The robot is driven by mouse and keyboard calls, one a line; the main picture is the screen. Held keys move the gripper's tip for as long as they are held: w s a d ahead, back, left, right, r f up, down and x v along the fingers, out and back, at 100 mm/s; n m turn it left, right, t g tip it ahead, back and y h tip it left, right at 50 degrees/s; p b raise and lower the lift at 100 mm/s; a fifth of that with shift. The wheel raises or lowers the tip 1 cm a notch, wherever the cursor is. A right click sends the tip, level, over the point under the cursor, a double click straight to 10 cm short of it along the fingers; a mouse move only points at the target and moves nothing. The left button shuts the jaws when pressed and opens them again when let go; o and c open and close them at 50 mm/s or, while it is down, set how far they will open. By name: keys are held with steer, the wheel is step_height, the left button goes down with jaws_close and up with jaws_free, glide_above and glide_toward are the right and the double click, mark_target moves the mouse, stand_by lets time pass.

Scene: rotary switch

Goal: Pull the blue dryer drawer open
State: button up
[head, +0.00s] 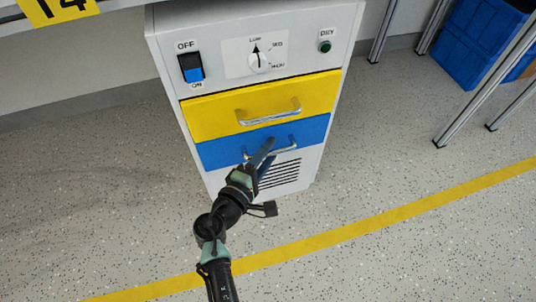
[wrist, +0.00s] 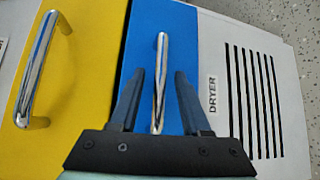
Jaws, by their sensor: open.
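The blue drawer (head: 220,150) sits below the yellow drawer (head: 212,115) in the white cabinet, and its front looks flush with the cabinet. It also shows in the wrist view (wrist: 185,30). Its silver bar handle (wrist: 160,75) appears between the two fingers of my gripper (wrist: 158,85). My gripper (head: 265,152) is open in front of the blue drawer, one finger on each side of the handle in the wrist view. I cannot tell whether a finger touches the handle. In the head view my gripper hides part of the handle.
The yellow drawer's silver handle (head: 268,112) sticks out just above. The cabinet top has an OFF/ON switch (head: 191,68), a rotary dial (head: 257,62) and a green button (head: 325,47). A vent (head: 280,174) lies below. Open floor (head: 370,180) surrounds the cabinet's front; a blue crate (head: 480,40) stands right.

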steer(key=shift+c, duration=0.2)
jaws_close()
stand_by(1.3)
